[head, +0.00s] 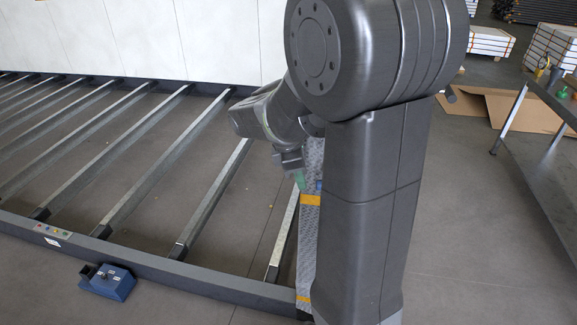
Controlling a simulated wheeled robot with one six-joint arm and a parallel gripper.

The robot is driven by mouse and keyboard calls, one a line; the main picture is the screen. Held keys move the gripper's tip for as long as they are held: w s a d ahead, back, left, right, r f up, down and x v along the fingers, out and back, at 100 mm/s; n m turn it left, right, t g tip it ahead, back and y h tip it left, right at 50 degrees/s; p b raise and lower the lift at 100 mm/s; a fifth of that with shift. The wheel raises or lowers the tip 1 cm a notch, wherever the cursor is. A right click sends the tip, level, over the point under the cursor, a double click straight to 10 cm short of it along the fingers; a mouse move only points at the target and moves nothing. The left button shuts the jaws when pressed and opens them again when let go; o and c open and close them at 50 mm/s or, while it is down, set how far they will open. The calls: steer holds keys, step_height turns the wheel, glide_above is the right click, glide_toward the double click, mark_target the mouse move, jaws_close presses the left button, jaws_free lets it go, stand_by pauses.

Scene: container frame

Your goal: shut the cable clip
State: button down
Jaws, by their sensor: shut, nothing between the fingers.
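I cannot make out the cable clip for certain. A small blue part (318,186) shows on the patterned grey strip with yellow bands (308,226), just right of my gripper, and most of it is hidden behind my arm. My gripper (299,181) points down beside the top of this strip, with green at its tips. It looks shut and holds nothing. Whether it touches the strip or the blue part, I cannot tell.
A dark frame rail (150,266) with metal crossbars lies at left. A blue box (113,284) sits at its front edge. A white panel (130,38) stands behind. A dark table (552,105) is at right, with cardboard (505,108) behind. The floor between is clear.

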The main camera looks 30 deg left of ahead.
steer(key=shift+w+d, duration=0.45)
steer(key=shift+d, duration=0.4)
